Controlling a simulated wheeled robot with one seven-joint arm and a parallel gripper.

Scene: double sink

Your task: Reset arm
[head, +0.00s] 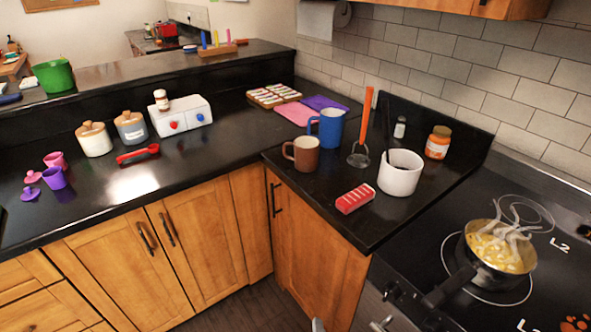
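My gripper is not clearly in view in the head view. A small grey piece shows at the bottom edge, left of the stove, but I cannot tell what it is. The task names no object besides my arm. What the gripper holds, if anything, cannot be seen.
A pot of food (492,252) sits on the stove (545,290) at right. The corner counter holds a blue mug (330,128), a brown mug (305,153), a white crock (400,173) and a red grater-like block (355,198). The left counter holds canisters (95,140). Floor (245,305) shows below.

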